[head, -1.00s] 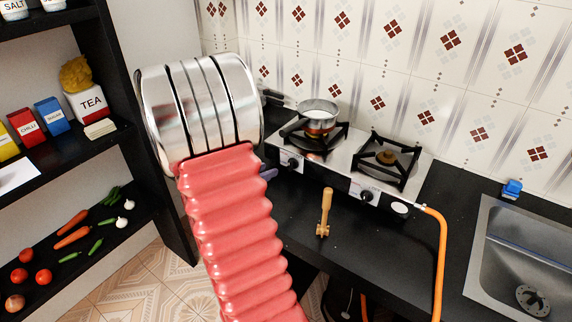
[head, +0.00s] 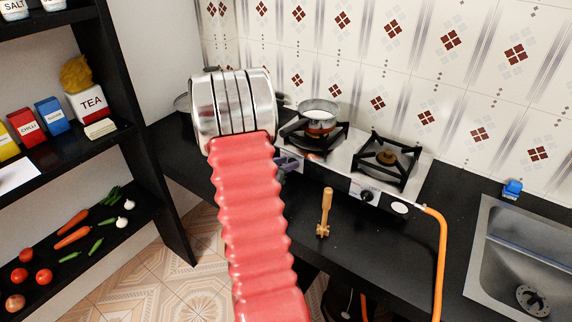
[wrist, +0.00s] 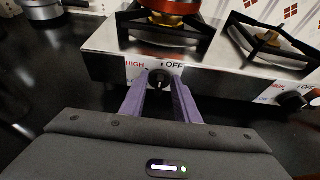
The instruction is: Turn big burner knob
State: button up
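The stove (head: 330,170) is a steel two-burner unit on the black counter. Its left black knob (wrist: 159,79) shows in the wrist view, with HIGH and OFF printed on the panel beside it. My gripper (wrist: 160,80) has two purple fingers, one on each side of this knob, with their tips near the front panel. The fingers stand apart, and I cannot tell whether they touch the knob.
A pan (head: 318,110) sits on the left burner; the right burner (head: 388,158) is empty. An orange hose (head: 441,250) runs down at right, before the sink (head: 480,270). Another pot (wrist: 40,8) stands left of the stove.

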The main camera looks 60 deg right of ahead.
grip_shut()
dwell(0.3)
